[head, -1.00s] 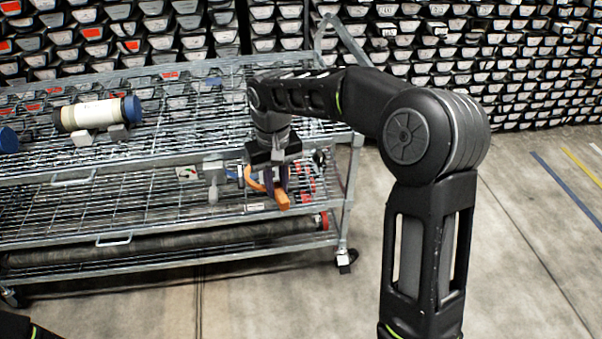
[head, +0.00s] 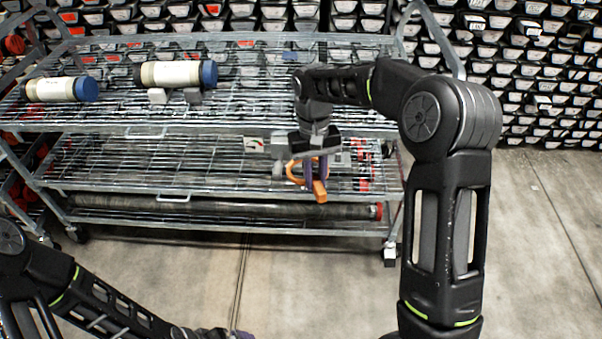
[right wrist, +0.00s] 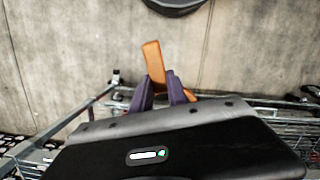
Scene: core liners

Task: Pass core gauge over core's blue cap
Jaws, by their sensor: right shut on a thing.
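A pale core (head: 172,74) with a blue cap (head: 208,73) on its right end lies on small grey supports on the cart's top shelf. A second pale core (head: 50,90) with a blue cap (head: 87,89) lies to its left. My right gripper (head: 315,172) points down, to the right of and lower than both cores. Its purple fingers are shut on the orange core gauge (head: 294,171); the gauge's orange handle also shows between the fingers in the right wrist view (right wrist: 154,62). The gauge is apart from both caps. My left gripper (head: 235,335) is mostly cut off at the bottom edge.
The wire-shelf cart (head: 270,120) spans the left and middle. A long dark tube (head: 230,210) with a red end lies on its bottom shelf. Racks of core trays (head: 540,80) fill the back wall. The floor (head: 300,290) in front of the cart is clear.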

